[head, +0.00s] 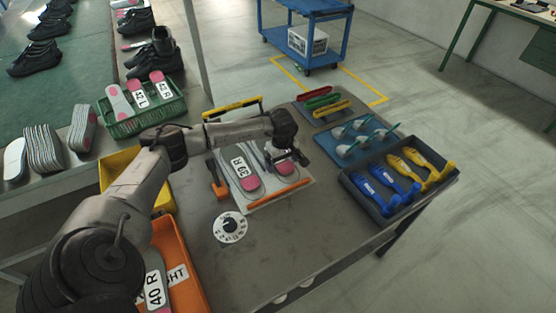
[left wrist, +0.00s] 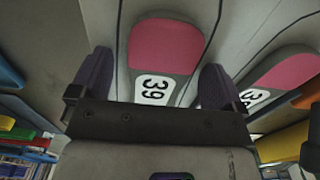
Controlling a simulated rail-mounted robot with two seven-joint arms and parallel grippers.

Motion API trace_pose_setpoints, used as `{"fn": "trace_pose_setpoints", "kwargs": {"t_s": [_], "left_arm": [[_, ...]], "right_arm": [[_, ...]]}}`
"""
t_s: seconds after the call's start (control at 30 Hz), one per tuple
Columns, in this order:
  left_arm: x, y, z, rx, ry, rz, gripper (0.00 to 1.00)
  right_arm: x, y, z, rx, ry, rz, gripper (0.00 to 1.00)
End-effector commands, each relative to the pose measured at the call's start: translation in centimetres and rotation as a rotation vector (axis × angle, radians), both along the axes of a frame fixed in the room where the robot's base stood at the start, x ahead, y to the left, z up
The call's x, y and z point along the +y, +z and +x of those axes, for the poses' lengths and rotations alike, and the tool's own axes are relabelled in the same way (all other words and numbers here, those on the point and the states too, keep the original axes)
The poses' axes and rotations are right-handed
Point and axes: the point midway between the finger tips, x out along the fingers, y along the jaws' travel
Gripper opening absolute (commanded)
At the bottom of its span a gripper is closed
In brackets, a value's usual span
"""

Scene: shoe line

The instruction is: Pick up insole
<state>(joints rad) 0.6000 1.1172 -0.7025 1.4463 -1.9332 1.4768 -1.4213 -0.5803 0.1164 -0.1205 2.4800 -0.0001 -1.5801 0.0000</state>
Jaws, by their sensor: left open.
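Two grey insoles with pink heels lie side by side on a pale board (head: 262,203). The left insole (head: 243,176) is labelled 39 R. The right insole (head: 281,192) is partly hidden by my left gripper (head: 290,158), which is over the board. In the left wrist view my left gripper (left wrist: 156,64) is open, with its dark fingers on either side of a 39-labelled insole (left wrist: 165,50). Whether the fingers touch it, I cannot tell. The other insole (left wrist: 290,72) lies to the right there. My right gripper is not in view.
A green crate (head: 150,122) of insoles stands at the back left. An orange bin (head: 183,252) holds a 40 R insole. Blue and yellow tools lie in a dark tray (head: 374,210) at right. A round dial (head: 230,227) lies before the board. Table around the dial is clear.

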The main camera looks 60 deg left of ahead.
Motion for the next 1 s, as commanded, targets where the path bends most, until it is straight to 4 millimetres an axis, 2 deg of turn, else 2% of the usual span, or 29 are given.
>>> {"fn": "trace_pose_setpoints", "kwargs": {"t_s": [0.07,0.6,0.87,1.0], "left_arm": [[0.02,0.04,0.00,0.000,0.000,0.000,0.92],[0.02,0.06,-0.01,0.000,0.001,0.000,0.41],[0.03,0.21,0.00,0.000,0.001,0.001,0.41],[0.06,1.02,0.01,0.000,0.001,0.001,0.41]], "right_arm": [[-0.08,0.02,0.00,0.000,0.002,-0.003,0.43],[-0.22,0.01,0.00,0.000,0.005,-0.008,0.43],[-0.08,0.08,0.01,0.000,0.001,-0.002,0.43],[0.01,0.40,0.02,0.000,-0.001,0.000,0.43]]}}
